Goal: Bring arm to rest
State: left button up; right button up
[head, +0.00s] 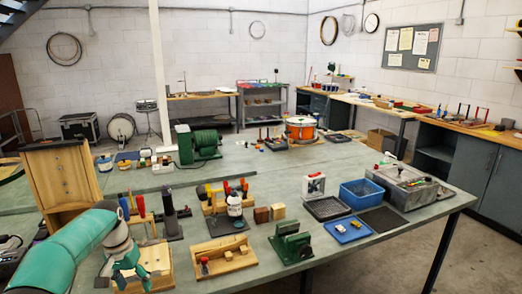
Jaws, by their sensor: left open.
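My left arm, teal with a grey wrist, reaches in from the lower left. My left gripper (130,270) is at its end, low over the near left part of the green bench (320,232). Its fingers are small in view and look empty and apart. A wooden block fixture (155,262) lies just beside and behind the fingers; I cannot tell whether they touch it. My right gripper is not in view.
Upright tools and a dark post (170,212) stand just behind the gripper. A wooden tray (224,256), a green vise-like device (291,245) and a blue tray (347,229) lie to the right. An orange drum (300,128) sits farther back. Bare bench shows mid-bench.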

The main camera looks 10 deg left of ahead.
pick_arm(q)
jog(key=s+d+f+h, duration=0.1)
jog(key=s+d+f, duration=0.3)
jog(key=d+f, duration=0.6)
jog(key=s+d+f+h, duration=0.1)
jog(key=s+d+f, duration=0.2)
jog(key=d+f, duration=0.7)
jog(key=s+d+f, duration=0.2)
jog(key=s, duration=0.4)
jog(key=s+d+f, duration=0.3)
jog(key=s, duration=0.4)
jog(key=s+d+f+n+h, duration=0.1)
jog(key=s+d+f, duration=0.1)
jog(key=s, duration=0.5)
jog(key=shift+s+d+f, duration=0.15)
jog(key=shift+d, duration=0.6)
